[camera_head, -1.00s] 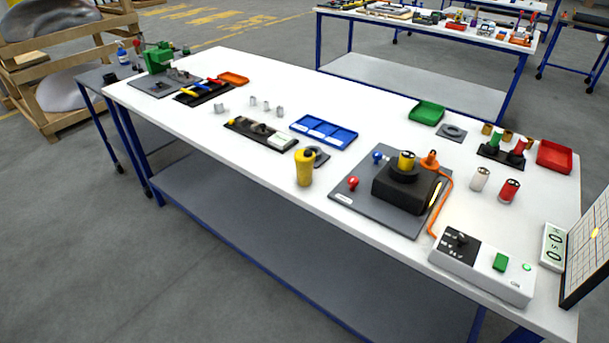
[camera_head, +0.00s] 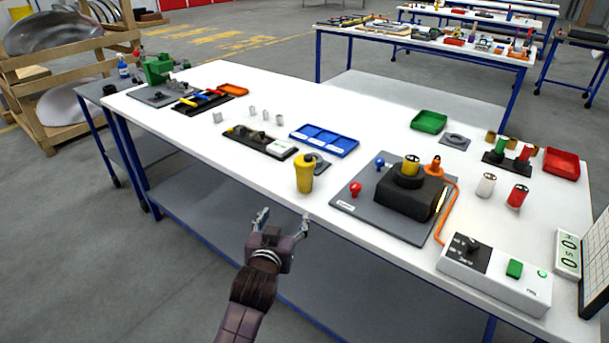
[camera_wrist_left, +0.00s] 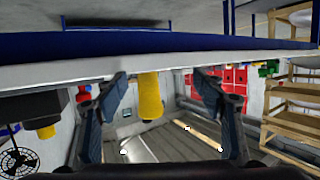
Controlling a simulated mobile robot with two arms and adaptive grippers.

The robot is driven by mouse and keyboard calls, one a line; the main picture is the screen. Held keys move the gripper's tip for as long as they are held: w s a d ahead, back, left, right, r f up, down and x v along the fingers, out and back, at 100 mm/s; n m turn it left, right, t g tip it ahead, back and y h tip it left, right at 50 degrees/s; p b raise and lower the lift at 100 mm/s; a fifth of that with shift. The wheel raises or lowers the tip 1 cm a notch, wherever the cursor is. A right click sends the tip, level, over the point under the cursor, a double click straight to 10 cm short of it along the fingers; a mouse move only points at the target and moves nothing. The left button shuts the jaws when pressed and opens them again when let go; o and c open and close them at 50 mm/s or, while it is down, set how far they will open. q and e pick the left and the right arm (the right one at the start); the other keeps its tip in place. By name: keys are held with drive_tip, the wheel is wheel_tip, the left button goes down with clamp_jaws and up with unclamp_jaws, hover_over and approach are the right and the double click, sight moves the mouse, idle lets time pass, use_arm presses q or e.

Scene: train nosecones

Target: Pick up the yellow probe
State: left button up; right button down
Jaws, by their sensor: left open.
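The yellow probe (camera_head: 304,175) stands upright near the front edge of the white table, with a dark part at its top. In the left wrist view the yellow probe (camera_wrist_left: 150,97) shows between the two fingers, beyond them. That view looks upside down, with the table edge across its upper part. My left gripper (camera_head: 284,218) is open and empty. It is in front of the table's near edge, below and slightly left of the probe in the head view, apart from it. My right gripper is in neither view.
A grey plate (camera_head: 350,206) with a black block and red and blue knobs lies right of the probe. A dark ring (camera_head: 320,166) lies close behind the probe. A blue tray (camera_head: 325,139) is farther back.

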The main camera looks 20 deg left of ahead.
sight(305, 160)
use_arm(q)
drive_tip(key=w+r+t, duration=0.1)
drive_tip(key=w+r, duration=0.1)
drive_tip(key=w+d+r+t, duration=0.1)
drive_tip(key=w+r, duration=0.1)
drive_tip(key=r, duration=0.1)
drive_tip(key=w+r+t, duration=0.1)
drive_tip(key=w+r, duration=0.2)
drive_tip(key=shift+d+r, duration=0.25)
drive_tip(key=shift+d, duration=0.15)
drive_tip(key=shift+w+a+f+p, duration=0.1)
drive_tip(key=shift+w+a+p, duration=0.05)
drive_tip(key=shift+w, duration=1.1)
drive_tip(key=shift+w+a+r+p, duration=0.1)
drive_tip(key=shift+w+a, duration=0.05)
drive_tip(key=shift+w, duration=1.1)
drive_tip(key=shift+w+a+f+p, duration=0.1)
drive_tip(key=shift+w+a+p, duration=0.05)
drive_tip(key=shift+w, duration=1.1)
drive_tip(key=c, duration=1.3)
